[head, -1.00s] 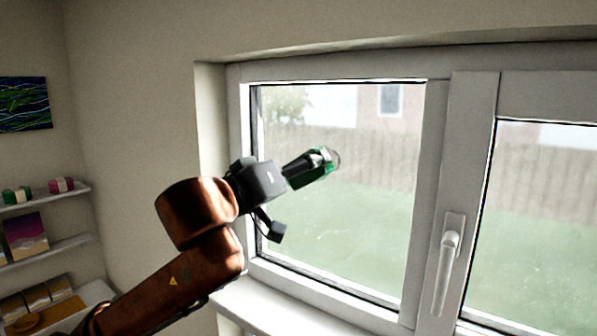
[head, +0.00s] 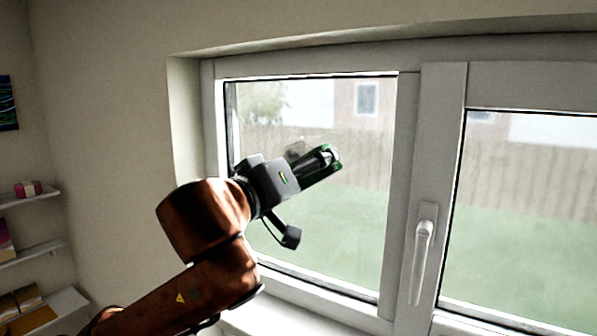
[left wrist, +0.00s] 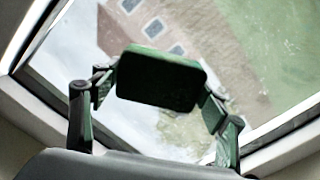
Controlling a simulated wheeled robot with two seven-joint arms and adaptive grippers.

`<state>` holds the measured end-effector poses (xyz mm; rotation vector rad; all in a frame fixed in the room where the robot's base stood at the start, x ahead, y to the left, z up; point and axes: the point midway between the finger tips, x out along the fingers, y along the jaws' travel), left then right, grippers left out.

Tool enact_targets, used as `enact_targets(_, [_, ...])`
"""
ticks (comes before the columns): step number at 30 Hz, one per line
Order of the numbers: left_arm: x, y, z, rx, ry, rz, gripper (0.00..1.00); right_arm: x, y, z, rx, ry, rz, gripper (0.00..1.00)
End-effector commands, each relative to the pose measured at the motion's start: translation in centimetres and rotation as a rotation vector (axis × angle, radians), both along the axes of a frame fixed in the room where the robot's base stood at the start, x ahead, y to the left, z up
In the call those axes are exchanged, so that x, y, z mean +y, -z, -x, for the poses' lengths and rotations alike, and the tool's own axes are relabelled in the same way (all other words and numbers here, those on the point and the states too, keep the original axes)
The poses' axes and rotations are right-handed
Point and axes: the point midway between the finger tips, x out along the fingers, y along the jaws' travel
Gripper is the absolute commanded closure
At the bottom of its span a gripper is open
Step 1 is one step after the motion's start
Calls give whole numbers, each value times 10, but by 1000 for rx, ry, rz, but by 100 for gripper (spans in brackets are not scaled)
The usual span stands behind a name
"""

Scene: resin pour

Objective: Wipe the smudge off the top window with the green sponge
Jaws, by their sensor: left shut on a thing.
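My left gripper (head: 318,166) is shut on the green sponge (left wrist: 158,78), which sits between its two fingers in the left wrist view. In the head view only green edges of the sponge show around the fingertips. I cannot tell whether the sponge touches the glass. A faint greyish patch (head: 296,149), likely the smudge, shows on the pane just up and left of the fingertips, partly hidden by my gripper. My right gripper is not in view.
A white frame post with a handle (head: 423,232) separates this pane from a second pane (head: 530,220) at the right. A white sill (head: 255,318) runs below. Shelves (head: 35,246) with small items stand at the far left.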

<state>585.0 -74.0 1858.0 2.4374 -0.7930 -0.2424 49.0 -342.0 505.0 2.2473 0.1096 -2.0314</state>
Motion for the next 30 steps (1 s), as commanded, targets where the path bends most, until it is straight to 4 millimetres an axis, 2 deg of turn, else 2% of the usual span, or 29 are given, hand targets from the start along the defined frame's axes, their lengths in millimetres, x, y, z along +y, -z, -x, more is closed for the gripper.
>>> enact_targets(8, [0, 0, -2, 1, 2, 0, 41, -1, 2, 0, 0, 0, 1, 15])
enact_targets(21, [30, 1, -22, 3, -1, 0, 41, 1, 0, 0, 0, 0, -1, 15])
enact_targets(30, [40, 0, -29, 3, -1, 0, 41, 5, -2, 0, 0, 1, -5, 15])
